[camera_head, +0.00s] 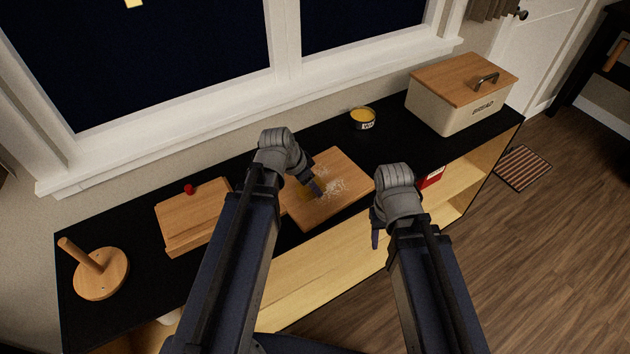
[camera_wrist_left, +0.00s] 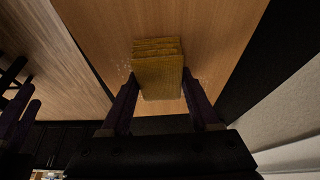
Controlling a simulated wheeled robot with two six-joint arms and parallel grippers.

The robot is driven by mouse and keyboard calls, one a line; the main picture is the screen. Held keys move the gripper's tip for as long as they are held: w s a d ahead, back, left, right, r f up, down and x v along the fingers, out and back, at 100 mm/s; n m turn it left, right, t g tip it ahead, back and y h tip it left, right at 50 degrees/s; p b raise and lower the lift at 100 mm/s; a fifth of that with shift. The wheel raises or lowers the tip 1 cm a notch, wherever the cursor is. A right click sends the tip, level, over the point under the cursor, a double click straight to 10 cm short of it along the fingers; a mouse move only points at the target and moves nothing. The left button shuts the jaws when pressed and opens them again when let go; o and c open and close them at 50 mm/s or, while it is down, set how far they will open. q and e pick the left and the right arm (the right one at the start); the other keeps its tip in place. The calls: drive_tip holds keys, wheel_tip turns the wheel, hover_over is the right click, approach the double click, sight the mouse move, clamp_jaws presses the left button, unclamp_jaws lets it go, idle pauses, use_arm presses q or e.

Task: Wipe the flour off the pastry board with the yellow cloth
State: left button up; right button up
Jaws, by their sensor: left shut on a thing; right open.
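The wooden pastry board (camera_head: 345,160) lies on the black countertop near its front edge. White flour (camera_head: 337,187) is scattered on the board's middle and right part. My left gripper (camera_head: 316,190) is low over the board, just left of the flour. It is shut on the folded yellow cloth (camera_wrist_left: 158,72), which shows between its fingers in the left wrist view. In the head view only a little of the cloth (camera_head: 307,193) shows beside the fingers. I cannot tell whether it touches the board. My right gripper (camera_head: 376,236) is open and empty in front of the counter.
A bread bin (camera_head: 450,103) with a wooden lid stands at the right end. A small tin (camera_head: 363,119) stands behind the board. A wooden box (camera_head: 190,218) with a red knob (camera_head: 189,189) and a wooden roll holder (camera_head: 101,275) stand left. A red item (camera_head: 432,177) shows near the front edge.

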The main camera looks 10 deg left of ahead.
sight(324, 183)
use_arm(q)
drive_tip(key=shift+s, duration=0.2)
drive_tip(key=shift+s+d, duration=0.5)
drive_tip(key=shift+d, duration=0.2)
drive_tip(key=shift+w, duration=0.15)
drive_tip(key=shift+w+d, duration=0.6)
drive_tip(key=shift+w, duration=0.1)
drive_tip(key=shift+w+d, duration=0.35)
drive_tip(key=shift+d, duration=0.05)
drive_tip(key=shift+w, duration=0.1)
drive_tip(key=shift+w+d, duration=0.95)
drive_tip(key=shift+w, duration=0.15)
